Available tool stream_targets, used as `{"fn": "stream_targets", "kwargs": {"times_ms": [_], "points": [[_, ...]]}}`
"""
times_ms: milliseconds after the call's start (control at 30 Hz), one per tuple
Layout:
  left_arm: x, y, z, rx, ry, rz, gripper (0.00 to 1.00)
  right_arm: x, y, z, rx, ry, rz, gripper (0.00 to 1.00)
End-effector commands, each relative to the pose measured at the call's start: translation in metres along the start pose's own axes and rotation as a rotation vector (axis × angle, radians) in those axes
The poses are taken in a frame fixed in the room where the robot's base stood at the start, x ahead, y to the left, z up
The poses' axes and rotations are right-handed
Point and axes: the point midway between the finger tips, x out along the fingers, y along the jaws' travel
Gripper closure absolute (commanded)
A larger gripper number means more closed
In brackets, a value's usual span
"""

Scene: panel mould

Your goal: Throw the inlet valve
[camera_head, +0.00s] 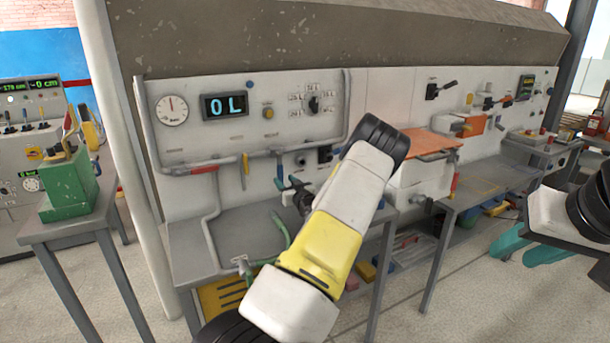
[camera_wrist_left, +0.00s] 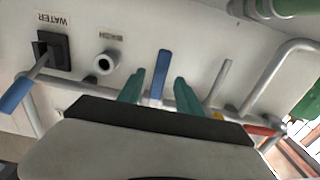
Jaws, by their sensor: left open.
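A blue-handled valve lever (camera_wrist_left: 160,70) stands on the grey pipe along the panel. In the left wrist view it lies between the two teal fingers of my left gripper (camera_wrist_left: 158,80), which is open with a gap on both sides of the handle. In the head view my left gripper (camera_head: 289,184) is at the panel's lower pipe, partly hidden by my forearm, and the blue handle (camera_head: 279,172) shows beside it. No label naming the inlet valve is readable. My right gripper (camera_head: 529,250) is at the right, away from the panel, with its teal fingers apart and empty.
A yellow handle (camera_head: 245,163) and red sleeve (camera_head: 203,169) lie left along the pipe. The grey bench (camera_head: 245,222) lies below, with a green hose.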

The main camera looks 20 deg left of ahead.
Motion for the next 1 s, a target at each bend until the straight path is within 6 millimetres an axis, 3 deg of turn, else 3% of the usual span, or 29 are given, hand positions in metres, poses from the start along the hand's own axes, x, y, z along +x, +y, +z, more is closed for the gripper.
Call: {"fn": "stream_targets", "kwargs": {"times_ms": [500, 867, 1000], "points": [[0.07, -0.001, 0.0, 0.0, 0.002, -0.001, 0.58, 0.0, 0.0, 0.0, 0.0, 0.0, 0.0, 0.64], [0.076, 0.0, -0.001, 0.0, 0.001, 0.0, 0.58, 0.0, 0.0, 0.0, 0.0, 0.0, 0.0, 0.64], [0.076, 0.0, -0.001, 0.0, 0.001, 0.0, 0.86, 0.0, 0.0, 0.0, 0.0, 0.0, 0.0, 0.64]]}}
